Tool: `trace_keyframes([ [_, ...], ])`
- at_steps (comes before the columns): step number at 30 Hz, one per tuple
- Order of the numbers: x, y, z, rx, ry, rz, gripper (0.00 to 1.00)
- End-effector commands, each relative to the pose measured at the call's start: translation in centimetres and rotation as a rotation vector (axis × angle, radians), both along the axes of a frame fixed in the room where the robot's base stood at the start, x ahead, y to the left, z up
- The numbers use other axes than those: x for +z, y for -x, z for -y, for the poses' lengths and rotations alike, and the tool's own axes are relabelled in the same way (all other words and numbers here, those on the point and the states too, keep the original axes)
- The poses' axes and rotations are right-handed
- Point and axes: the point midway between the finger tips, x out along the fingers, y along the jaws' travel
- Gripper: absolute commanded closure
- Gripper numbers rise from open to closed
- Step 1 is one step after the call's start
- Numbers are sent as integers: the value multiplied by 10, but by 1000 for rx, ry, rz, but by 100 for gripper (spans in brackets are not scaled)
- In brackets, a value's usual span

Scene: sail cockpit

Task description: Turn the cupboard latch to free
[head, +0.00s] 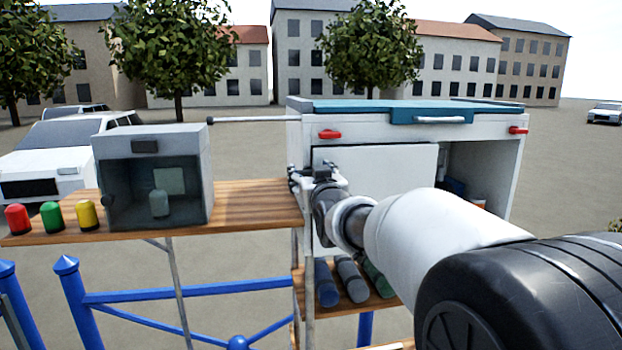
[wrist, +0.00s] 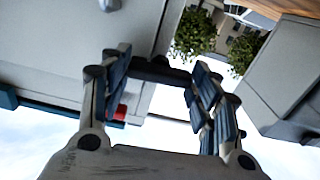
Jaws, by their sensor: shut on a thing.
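The cupboard is a white box with a teal top (head: 350,105), and its pale door (head: 400,165) covers the left part of the front. My gripper (head: 318,174) is at the upper left edge of this door. In the wrist view my gripper (wrist: 160,75) is shut on a dark bar (wrist: 158,70) that spans between its fingers, apparently the latch handle. In the head view my gripper and wrist largely hide the latch. I cannot tell its exact turn angle.
A grey box with a glass front (head: 150,165) stands left on a wooden counter (head: 255,205), beside red, green and yellow jars (head: 52,217). A thin white rod (head: 250,119) runs behind. Rolled bundles (head: 350,280) lie on the shelf below. The cupboard's right part is open.

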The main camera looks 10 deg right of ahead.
Motion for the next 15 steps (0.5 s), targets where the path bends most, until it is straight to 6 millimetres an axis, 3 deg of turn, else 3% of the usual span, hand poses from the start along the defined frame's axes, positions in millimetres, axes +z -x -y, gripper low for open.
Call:
trace_keyframes([
  [15,-5,0,-1,-1,420,3,67],
])
